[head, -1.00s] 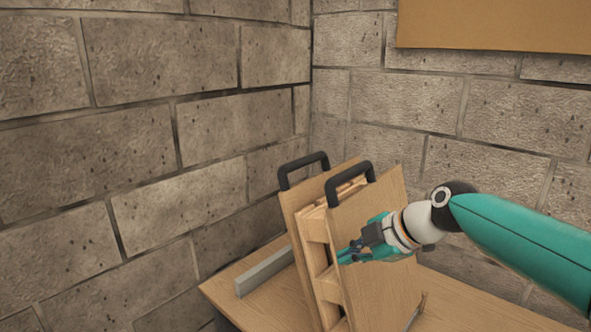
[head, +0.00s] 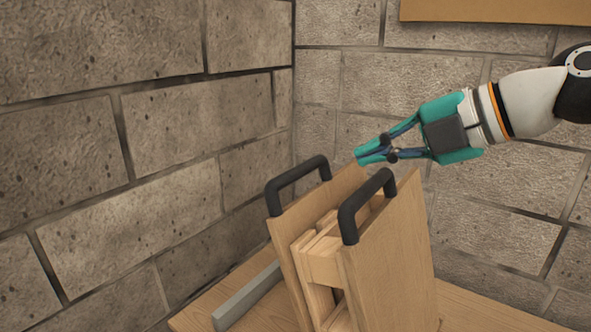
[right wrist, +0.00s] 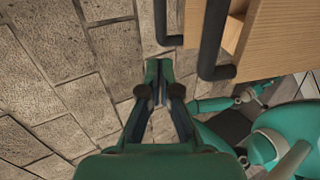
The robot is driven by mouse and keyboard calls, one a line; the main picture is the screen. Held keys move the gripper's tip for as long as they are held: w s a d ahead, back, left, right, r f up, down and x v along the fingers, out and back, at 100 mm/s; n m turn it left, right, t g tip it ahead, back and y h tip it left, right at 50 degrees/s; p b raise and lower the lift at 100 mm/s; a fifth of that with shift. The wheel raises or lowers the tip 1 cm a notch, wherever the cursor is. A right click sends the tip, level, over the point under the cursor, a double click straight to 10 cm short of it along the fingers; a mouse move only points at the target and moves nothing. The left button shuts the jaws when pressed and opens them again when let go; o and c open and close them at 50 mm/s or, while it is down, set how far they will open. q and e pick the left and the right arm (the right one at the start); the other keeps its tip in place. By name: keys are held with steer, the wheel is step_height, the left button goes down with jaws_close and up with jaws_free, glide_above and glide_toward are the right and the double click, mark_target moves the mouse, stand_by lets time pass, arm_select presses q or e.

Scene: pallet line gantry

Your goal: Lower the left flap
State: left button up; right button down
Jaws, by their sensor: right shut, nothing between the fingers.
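The left flap (head: 318,204) is a wooden panel standing nearly upright, with a black bar handle (head: 297,184) on its top edge. The right flap (head: 390,262) stands beside it, with its own black handle (head: 363,203). My right gripper (head: 360,158) is shut and empty. In the head view it appears just above the far end of the left flap's top edge, touching neither handle. In the right wrist view its closed fingertips (right wrist: 157,68) point towards the block wall, with both handles beyond them to the right. The lower parts of the flaps are cut off. My left gripper does not show clearly.
Light wooden slats (head: 322,262) stand between the flaps. A grey bar (head: 247,297) lies on the wooden surface (head: 198,318) left of them. Block walls (head: 150,130) close in the left and back. A brown board (head: 495,10) hangs on the back wall.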

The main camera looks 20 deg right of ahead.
mark_target(288, 178)
steer(key=p+x, duration=0.2)
steer(key=x, duration=1.1)
steer(key=shift+w, duration=0.1)
steer(key=shift+w+a+f, duration=0.15)
steer(key=shift+w+f, duration=0.1)
steer(key=shift+f, duration=0.05)
steer(key=shift+a, duration=0.15)
steer(key=shift+w+p, duration=0.1)
steer(key=shift+p, duration=0.3)
